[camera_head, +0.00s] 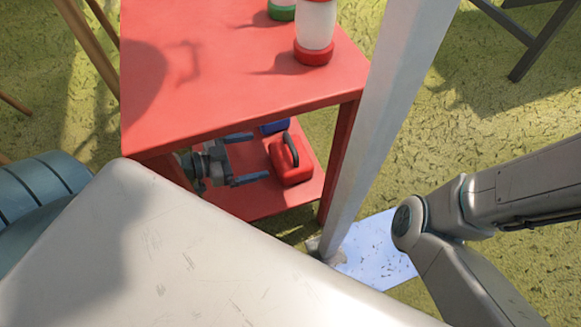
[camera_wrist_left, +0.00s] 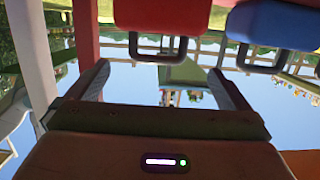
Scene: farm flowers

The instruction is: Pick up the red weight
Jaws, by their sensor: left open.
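The red weight (camera_head: 284,164), a block with a dark handle, sits on the lower shelf (camera_head: 242,205) of a red table. In the left wrist view, which looks upside down, the red weight (camera_wrist_left: 162,14) hangs from the top with its dark handle towards my gripper. My left gripper (camera_head: 246,160) reaches in under the tabletop from the left. Its two fingers are apart and empty, pointing at the weight and just short of it. The left gripper also shows in the wrist view (camera_wrist_left: 158,75), its fingers either side of the handle's line. My right gripper is out of view.
A blue weight (camera_head: 274,127) stands close behind the red one, partly hidden by the tabletop (camera_head: 220,60). A red-and-white container (camera_head: 315,30) and a green-based one (camera_head: 282,11) stand on top. A table leg (camera_head: 338,160) and a pale post (camera_head: 385,110) rise at the right.

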